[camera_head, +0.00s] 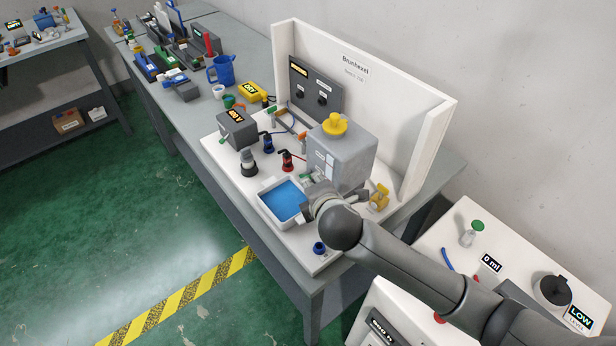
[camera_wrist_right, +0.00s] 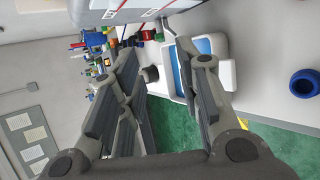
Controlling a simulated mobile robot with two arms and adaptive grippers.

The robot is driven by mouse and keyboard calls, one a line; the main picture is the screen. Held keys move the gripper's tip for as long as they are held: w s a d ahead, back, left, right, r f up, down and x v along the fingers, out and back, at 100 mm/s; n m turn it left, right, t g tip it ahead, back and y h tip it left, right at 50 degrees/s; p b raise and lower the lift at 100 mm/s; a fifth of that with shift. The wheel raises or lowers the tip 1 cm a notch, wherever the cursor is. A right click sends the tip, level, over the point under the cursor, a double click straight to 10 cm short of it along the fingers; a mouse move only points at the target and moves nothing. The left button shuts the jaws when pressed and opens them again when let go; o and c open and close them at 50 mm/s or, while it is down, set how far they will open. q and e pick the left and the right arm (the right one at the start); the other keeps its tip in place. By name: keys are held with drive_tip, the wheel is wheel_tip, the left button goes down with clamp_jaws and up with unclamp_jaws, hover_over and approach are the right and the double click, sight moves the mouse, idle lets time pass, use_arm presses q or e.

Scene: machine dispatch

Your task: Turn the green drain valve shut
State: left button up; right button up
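A small green part (camera_head: 305,177), likely the drain valve's handle, shows at the foot of the grey tank (camera_head: 355,155), just above the white tray (camera_head: 268,207) of blue liquid. My right gripper (camera_head: 316,194) is beside the tank's lower front corner, over the tray's right side; my arm hides part of this area. In the right wrist view, the gripper's (camera_wrist_right: 166,62) two fingers are apart with nothing held between them. The tank (camera_wrist_right: 130,12) is at the top and the tray (camera_wrist_right: 226,70) lies behind the right finger. The valve's exact angle is too small to tell. My left gripper is not in view.
A red-based fitting (camera_head: 287,161), a blue-based fitting (camera_head: 268,143) and a dark-based fitting (camera_head: 249,165) stand left of the tank. Yellow parts (camera_head: 379,196) sit right of the tank. A white panel (camera_head: 380,85) stands behind.

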drive_tip(key=shift+p+x, duration=1.1)
drive_tip(key=shift+x, duration=4.25)
clamp_jaws()
